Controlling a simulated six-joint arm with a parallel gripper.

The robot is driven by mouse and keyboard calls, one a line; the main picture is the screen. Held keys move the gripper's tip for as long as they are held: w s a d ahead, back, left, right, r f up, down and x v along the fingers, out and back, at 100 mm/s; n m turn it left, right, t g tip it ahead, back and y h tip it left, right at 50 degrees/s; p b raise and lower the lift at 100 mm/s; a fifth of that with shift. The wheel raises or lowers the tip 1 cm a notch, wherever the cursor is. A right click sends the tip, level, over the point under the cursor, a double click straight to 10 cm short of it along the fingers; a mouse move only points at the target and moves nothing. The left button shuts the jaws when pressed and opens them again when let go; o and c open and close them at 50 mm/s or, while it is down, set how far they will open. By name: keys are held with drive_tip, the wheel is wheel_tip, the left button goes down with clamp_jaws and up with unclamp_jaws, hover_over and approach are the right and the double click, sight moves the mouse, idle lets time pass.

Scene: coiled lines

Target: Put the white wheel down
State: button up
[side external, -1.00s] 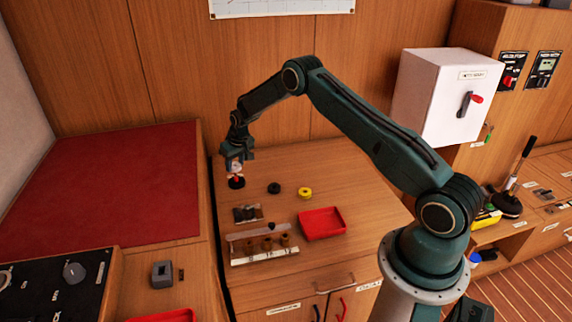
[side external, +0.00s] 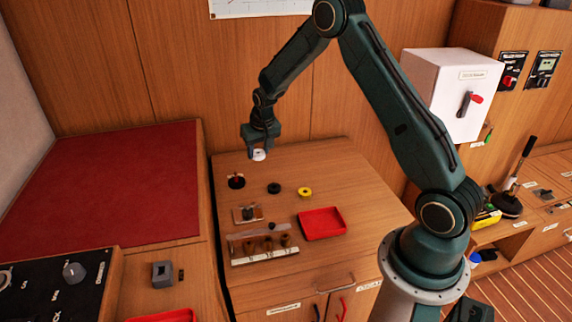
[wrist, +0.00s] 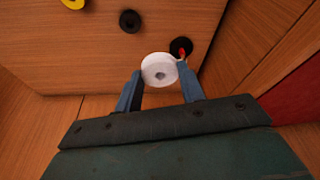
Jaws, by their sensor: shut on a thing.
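The white wheel (side external: 259,155) is a small ring with a hole in its middle. My gripper (side external: 260,148) is shut on it and holds it above the wooden counter (side external: 340,175), near the back.
A black wheel (side external: 274,188) and a yellow wheel (side external: 305,192) lie on the counter. A red tray (side external: 322,223) lies in front of them. A small wooden holder (side external: 247,214) and a rack with several brown pieces (side external: 264,251) are at the front left. The counter's right part is clear.

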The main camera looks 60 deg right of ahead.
drive_tip(key=s+a+r+m, duration=0.1)
drive_tip(key=s+r, duration=0.3)
drive_tip(key=s, duration=0.5)
drive_tip(key=shift+s+a+m, duration=0.15)
drive_tip(key=shift+a+m, duration=0.1)
drive_tip(key=shift+m, duration=0.05)
hover_over(281, 207)
drive_tip(key=f, duration=1.6)
drive_tip(key=shift+s+a, duration=0.25)
drive_tip(key=shift+s, duration=0.1)
drive_tip(key=shift+f, duration=0.15)
drive_tip(key=shift+f, duration=1.8)
drive_tip(key=o, duration=1)
drive_tip(key=shift+f, duration=0.1)
drive_tip(key=shift+o, duration=0.2)
